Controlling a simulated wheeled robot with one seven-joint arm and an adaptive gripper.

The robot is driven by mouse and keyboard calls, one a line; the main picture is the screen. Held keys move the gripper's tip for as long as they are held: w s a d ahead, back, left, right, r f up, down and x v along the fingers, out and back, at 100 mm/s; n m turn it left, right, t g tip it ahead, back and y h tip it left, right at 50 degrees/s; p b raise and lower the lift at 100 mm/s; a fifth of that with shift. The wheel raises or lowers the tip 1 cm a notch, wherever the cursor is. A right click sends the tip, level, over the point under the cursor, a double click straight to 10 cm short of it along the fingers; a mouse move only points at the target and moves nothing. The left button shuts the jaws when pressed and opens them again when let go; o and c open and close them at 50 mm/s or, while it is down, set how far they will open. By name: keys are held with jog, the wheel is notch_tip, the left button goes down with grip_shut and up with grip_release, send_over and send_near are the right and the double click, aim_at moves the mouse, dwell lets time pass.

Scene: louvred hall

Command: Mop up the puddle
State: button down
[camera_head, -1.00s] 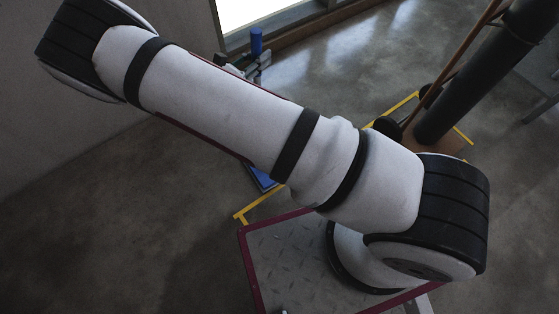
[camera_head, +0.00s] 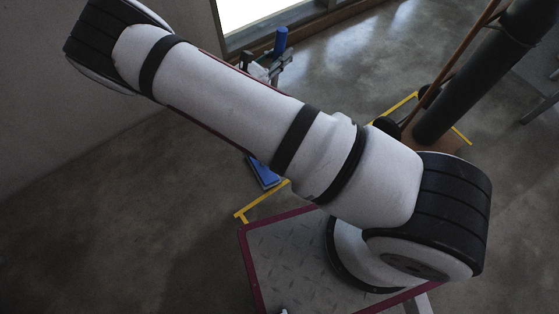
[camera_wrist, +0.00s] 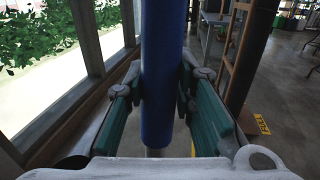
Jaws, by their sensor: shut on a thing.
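My gripper (camera_head: 268,70) is shut on a blue handle (camera_head: 281,40), which stands nearly upright near the window. In the wrist view the blue handle (camera_wrist: 162,60) runs between the green-padded fingers of my gripper (camera_wrist: 160,92). A flat blue pad (camera_head: 263,172), apparently the mop head, lies on the floor below my arm. My arm hides the stretch between handle and pad, so their join does not show. No puddle can be clearly told; pale sheen on the floor near the window may be only reflected light.
A dark post (camera_head: 470,85) with a brown pole (camera_head: 450,70) beside it stands at the right on a brown base (camera_head: 440,138), bordered by yellow tape (camera_head: 398,104). A bright window (camera_head: 255,15) and wall lie at the back left. Grey floor (camera_head: 110,210) is open at left.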

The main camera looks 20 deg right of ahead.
jog(key=a+r+b, duration=0.1)
jog(key=a+r, duration=0.1)
jog(key=a, duration=0.8)
jog(key=a+r+b, duration=0.2)
jog(key=a+r, duration=0.1)
jog(key=a, duration=0.7)
dwell(0.3)
